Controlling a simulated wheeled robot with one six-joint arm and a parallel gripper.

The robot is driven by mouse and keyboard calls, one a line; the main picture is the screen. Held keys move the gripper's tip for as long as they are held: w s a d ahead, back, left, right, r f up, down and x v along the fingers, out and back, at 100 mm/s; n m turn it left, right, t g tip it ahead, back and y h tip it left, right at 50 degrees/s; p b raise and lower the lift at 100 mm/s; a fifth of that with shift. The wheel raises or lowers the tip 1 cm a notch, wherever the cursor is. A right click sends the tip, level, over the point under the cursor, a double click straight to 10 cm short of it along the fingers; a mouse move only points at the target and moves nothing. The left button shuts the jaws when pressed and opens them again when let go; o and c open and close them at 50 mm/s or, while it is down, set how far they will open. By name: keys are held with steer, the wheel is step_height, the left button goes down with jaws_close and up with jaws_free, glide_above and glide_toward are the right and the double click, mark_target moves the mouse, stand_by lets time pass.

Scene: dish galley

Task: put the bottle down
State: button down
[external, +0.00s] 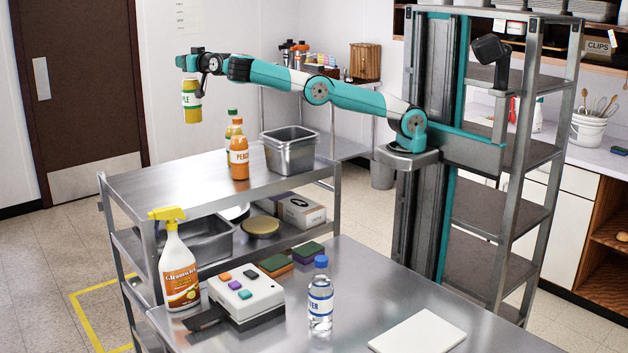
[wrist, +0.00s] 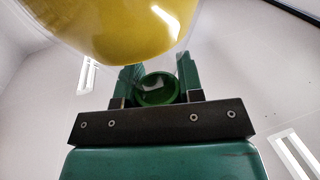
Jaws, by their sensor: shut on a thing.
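The bottle looks about upright.
An orange peach bottle (external: 239,158), a green-capped bottle (external: 232,124) and a steel bin (external: 290,152) stand on the cart; its left part is clear. The front table holds a spray bottle (external: 180,272), a button box (external: 246,296), a water bottle (external: 320,302) and a white board (external: 417,333).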

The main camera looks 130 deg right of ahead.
step_height(320, 180, down, 20)
steer(key=s+d+g+b, duration=0.1)
steer(key=s+d+b, duration=0.1)
steer(key=shift+s+r+m, duration=0.15)
steer(key=shift+s+m, duration=0.05)
steer(key=shift+m, duration=0.2)
stand_by(0.4)
steer(key=c, duration=0.8)
jaws_free()
steer(key=shift+f, duration=0.2)
steer(key=shift+o, duration=0.2)
